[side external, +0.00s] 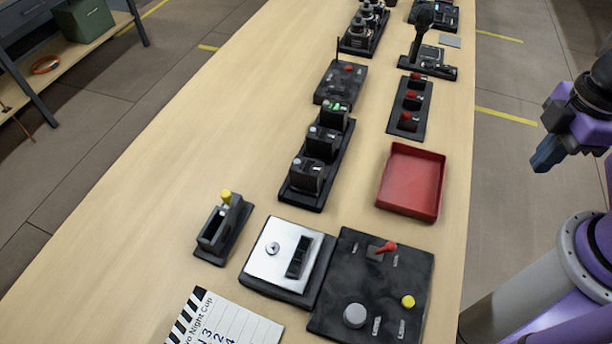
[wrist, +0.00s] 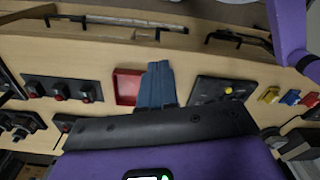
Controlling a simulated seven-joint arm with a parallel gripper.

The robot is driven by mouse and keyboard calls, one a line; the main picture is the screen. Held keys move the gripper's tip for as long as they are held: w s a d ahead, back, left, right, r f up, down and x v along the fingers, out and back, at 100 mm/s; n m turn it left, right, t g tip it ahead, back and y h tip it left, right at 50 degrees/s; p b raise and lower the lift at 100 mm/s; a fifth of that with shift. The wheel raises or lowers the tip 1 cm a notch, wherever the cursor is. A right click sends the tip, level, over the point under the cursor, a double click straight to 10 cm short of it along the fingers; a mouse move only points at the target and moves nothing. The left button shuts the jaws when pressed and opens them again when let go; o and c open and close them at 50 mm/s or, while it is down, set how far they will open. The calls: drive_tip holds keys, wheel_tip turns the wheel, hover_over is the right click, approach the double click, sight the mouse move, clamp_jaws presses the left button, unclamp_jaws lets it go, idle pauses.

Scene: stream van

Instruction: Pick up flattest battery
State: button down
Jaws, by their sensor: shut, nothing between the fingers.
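A black rack (side external: 288,197) stands mid-table in the side view and holds three dark blocks that look like batteries. The far block (side external: 333,118) shows a green light on top. The middle block (side external: 322,143) and the near block (side external: 307,176) show pale marks, too small to read, so I cannot tell which is flattest. My gripper (side external: 543,158) hangs beyond the table's right edge, well apart from the rack. Its blue fingers also show in the wrist view (wrist: 157,85), closed together and empty.
An empty red tray (side external: 411,181) lies between the rack and my gripper. A panel with a red lever (side external: 340,320), a silver-topped box (side external: 275,270) and a yellow-knobbed device (side external: 226,225) stand nearer. The table's left side is clear.

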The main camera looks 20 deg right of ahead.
drive_tip(key=c, duration=0.6)
unclamp_jaws()
drive_tip(key=shift+o, duration=0.2)
drive_tip(key=m+t+y, duration=0.4)
drive_tip(key=t+y, duration=0.5)
approach(306, 170)
drive_tip(key=shift+w+a+f, duration=0.4)
drive_tip(key=shift+w+f, duration=0.15)
drive_tip(key=shift+w, duration=0.15)
drive_tip(key=shift+w+a+f, duration=0.4)
drive_tip(key=shift+w+f, duration=0.1)
drive_tip(key=shift+w, duration=0.15)
drive_tip(key=shift+w+a+f, duration=0.4)
drive_tip(key=shift+w+f, duration=0.15)
drive_tip(key=shift+w, duration=0.15)
drive_tip(key=shift+x, duration=2.6)
